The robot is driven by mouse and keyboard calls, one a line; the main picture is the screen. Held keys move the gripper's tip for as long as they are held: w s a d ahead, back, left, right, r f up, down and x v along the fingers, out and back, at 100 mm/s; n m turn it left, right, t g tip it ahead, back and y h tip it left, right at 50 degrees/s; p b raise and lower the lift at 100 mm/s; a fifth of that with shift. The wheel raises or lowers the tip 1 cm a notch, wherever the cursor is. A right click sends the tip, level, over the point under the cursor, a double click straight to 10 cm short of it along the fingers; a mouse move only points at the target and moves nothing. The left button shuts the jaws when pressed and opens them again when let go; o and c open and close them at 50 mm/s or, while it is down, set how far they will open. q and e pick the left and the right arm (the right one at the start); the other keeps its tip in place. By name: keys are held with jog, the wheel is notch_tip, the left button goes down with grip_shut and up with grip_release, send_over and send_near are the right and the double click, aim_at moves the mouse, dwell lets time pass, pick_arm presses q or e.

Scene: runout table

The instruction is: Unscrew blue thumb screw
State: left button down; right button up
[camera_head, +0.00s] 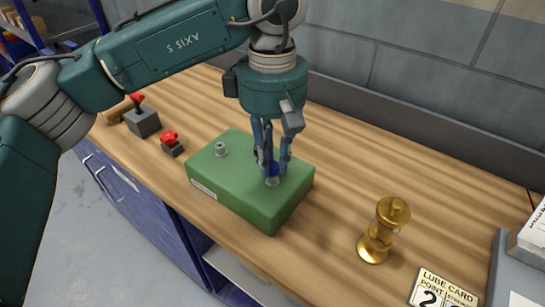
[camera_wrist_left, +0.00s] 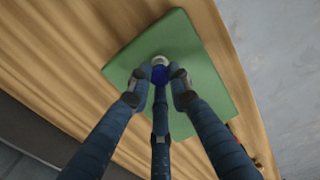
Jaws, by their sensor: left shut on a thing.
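The blue thumb screw (camera_head: 272,170) is at the right part of the top of a green box (camera_head: 240,205) on the wooden table. It also shows in the left wrist view (camera_wrist_left: 159,74), with a pale metal collar around it. My left gripper (camera_head: 271,166) points straight down over the box, and its fingers are closed around the blue screw. In the left wrist view the fingertips of my left gripper (camera_wrist_left: 159,82) sit on both sides of the screw, with a third finger below it. The fingers partly hide the screw. My right gripper is not in view.
A metal fitting (camera_head: 221,149) stands on the box's left part. A red-knobbed valve (camera_head: 171,144) and a grey box with a red lever (camera_head: 143,120) are at the left. A brass oiler (camera_head: 383,230) and a lube card (camera_head: 443,290) are at the right. Table between box and oiler is clear.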

pick_arm(q)
jog(key=shift+a+f+n+b, duration=0.1)
jog(key=shift+n+b, duration=0.1)
jog(key=shift+n, duration=0.35)
jog(key=shift+f+n+b, duration=0.1)
jog(key=shift+n+b, duration=0.05)
jog(key=shift+n, duration=0.4)
jog(key=shift+r+n, duration=0.15)
jog(key=shift+n, duration=0.95)
jog(key=n+b, duration=0.1)
jog(key=n, duration=0.2)
jog(key=shift+n, duration=0.8)
jog(key=shift+b, duration=0.3)
jog(key=n, duration=0.2)
jog(key=shift+n+b, duration=0.4)
jog(key=shift+n, duration=0.9)
